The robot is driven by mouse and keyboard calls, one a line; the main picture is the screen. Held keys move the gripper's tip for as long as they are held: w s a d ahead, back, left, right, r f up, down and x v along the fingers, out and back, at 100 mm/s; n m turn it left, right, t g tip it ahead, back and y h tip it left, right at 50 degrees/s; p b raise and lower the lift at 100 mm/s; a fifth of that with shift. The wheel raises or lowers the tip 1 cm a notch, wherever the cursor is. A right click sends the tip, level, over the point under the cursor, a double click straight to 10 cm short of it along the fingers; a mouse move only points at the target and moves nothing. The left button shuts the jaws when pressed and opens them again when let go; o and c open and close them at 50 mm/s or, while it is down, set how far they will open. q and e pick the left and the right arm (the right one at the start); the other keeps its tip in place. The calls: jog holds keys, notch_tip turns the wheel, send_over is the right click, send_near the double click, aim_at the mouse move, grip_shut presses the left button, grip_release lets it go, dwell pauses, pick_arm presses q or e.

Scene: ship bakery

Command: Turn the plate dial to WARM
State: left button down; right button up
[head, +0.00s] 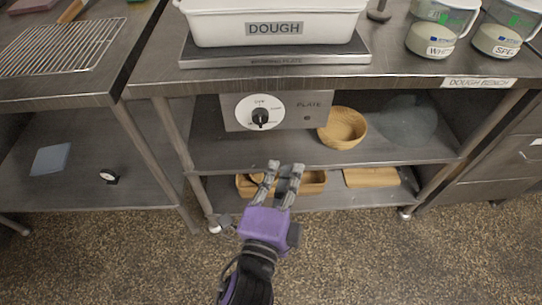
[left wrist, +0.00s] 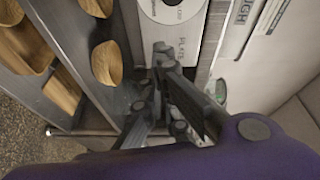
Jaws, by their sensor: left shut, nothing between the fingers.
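The plate dial (head: 260,116) is a black knob on a round white face, on a grey panel marked PLATE (head: 307,104) under the front edge of the bench. OFF is printed at the top of the face; the other markings are too small to read surely. My left gripper (head: 283,168) is shut and empty, below and slightly right of the dial, apart from it in the head view. In the left wrist view, part of the white dial face (left wrist: 172,10) shows at the top, beyond the gripper (left wrist: 160,48); its knob is cut off. My right gripper is not in view.
The warming plate (head: 275,59) on the bench bears a white DOUGH tub (head: 278,25). Two measuring jugs (head: 430,40) stand at the right. A wooden bowl (head: 343,128) sits on the shelf right of the panel. Wooden trays (head: 313,183) lie lower. The space before the panel is clear.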

aim_at(260, 118)
pick_arm(q)
jog(key=w+d+m, duration=0.2)
jog(key=w+d, duration=0.2)
jog(key=w, duration=0.6)
jog(key=shift+a+r, duration=0.2)
jog(key=shift+a, duration=2.15)
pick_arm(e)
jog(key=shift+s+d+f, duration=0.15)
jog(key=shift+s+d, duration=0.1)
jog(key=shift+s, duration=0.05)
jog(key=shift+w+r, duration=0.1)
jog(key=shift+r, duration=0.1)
